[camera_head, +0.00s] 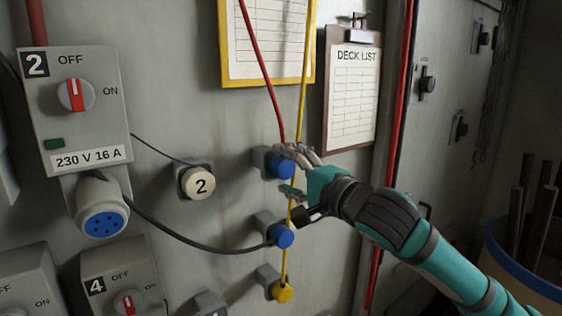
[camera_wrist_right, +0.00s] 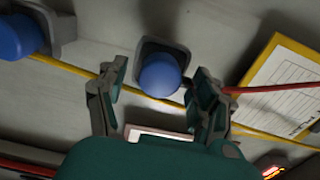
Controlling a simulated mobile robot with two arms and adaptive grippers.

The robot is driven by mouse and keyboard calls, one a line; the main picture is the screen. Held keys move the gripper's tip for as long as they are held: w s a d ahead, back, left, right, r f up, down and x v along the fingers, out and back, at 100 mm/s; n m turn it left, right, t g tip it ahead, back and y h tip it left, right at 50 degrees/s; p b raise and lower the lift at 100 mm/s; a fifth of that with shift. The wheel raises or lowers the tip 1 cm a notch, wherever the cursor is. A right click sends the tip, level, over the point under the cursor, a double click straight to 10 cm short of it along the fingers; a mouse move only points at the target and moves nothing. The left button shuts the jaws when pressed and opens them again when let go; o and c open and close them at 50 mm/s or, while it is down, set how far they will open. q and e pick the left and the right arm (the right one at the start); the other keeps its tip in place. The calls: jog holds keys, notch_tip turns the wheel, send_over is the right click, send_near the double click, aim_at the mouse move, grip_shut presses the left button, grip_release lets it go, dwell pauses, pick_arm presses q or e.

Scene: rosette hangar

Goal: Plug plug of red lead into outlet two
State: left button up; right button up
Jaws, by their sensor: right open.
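The plug of the red lead (camera_head: 279,166) is blue and sits in a grey wall holder, with the red lead (camera_head: 262,62) coming down to it from above. My right gripper (camera_head: 293,174) is open, with fingers beside this plug. In the right wrist view the blue plug (camera_wrist_right: 160,75) shows between the open fingertips (camera_wrist_right: 158,84), apart from both; the red lead (camera_wrist_right: 268,88) passes behind the right finger. Outlet two is the box marked 2 (camera_head: 82,115), its switch (camera_head: 75,95) red and white. Its blue-faced socket (camera_head: 103,222) below is empty. My left gripper is not in view.
A beige round cap marked 2 (camera_head: 198,183) hangs in a holder. Below the red lead's plug are another blue plug (camera_head: 281,236) with a black cable and a yellow plug (camera_head: 282,292). The yellow lead (camera_head: 303,75) runs close by my fingers. A clipboard (camera_head: 351,95) hangs above right.

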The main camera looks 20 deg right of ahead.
aim_at(288, 169)
jog(key=shift+w+a, duration=0.2)
jog(key=shift+w, duration=0.45)
jog(key=shift+p, duration=0.35)
dwell(0.8)
grip_shut()
jog(key=shift+s, duration=0.1)
jog(key=shift+d, duration=0.1)
jog(key=shift+b+v, duration=0.3)
jog(key=shift+v, duration=2.65)
